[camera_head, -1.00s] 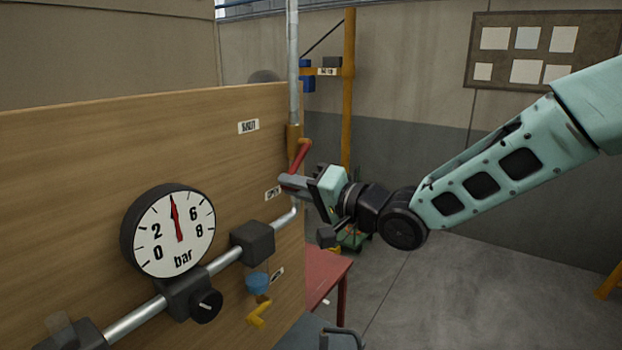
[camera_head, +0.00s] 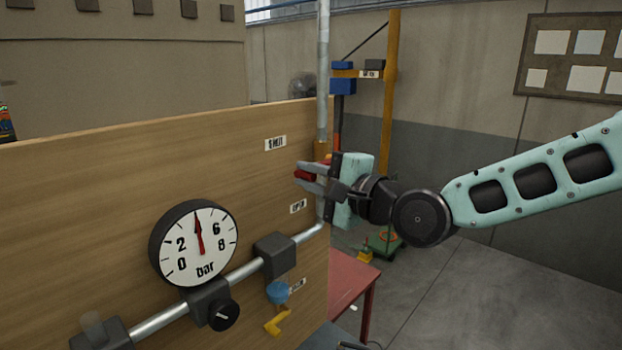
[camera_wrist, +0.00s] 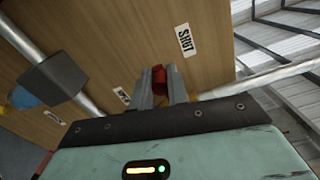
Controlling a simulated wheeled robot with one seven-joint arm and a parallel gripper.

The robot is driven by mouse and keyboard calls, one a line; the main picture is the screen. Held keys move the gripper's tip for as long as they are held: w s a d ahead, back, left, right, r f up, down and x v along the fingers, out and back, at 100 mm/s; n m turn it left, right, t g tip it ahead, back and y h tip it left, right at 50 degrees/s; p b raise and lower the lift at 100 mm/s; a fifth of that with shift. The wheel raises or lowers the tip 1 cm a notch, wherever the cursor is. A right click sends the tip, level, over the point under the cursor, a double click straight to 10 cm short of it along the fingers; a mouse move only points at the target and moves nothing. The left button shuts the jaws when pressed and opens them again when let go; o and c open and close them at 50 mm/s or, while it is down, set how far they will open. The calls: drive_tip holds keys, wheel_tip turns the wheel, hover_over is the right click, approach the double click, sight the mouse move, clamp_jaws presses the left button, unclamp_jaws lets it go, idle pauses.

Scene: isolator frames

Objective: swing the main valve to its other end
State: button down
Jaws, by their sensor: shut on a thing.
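The main valve's red lever (camera_head: 304,175) is on the vertical pipe at the right edge of the wooden panel. My gripper (camera_head: 309,178) is shut on the lever near its end; in the wrist view the red lever (camera_wrist: 159,74) sits between the two grey fingers. The lever points left and toward the camera, between the SHUT label (camera_head: 275,143) above and the lower label (camera_head: 298,206), probably OPEN. The brass valve body (camera_head: 321,150) is mostly hidden behind my gripper.
A round pressure gauge (camera_head: 194,243), needle near 4, stands on a grey pipe (camera_head: 160,322) along the panel. A blue knob (camera_head: 277,292) and a yellow handle (camera_head: 278,322) are lower down. A red table (camera_head: 352,284) stands behind; floor to the right is clear.

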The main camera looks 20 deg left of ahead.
drive_tip(key=shift+w+d, duration=0.1)
drive_tip(key=shift+w, duration=0.05)
idle(0.3)
drive_tip(key=c, duration=1.4)
unclamp_jaws()
drive_tip(key=shift+o, duration=0.2)
drive_tip(key=b+v, duration=0.5)
drive_tip(key=v, duration=1.2)
drive_tip(key=shift+d, duration=0.15)
drive_tip(key=shift+r, duration=0.1)
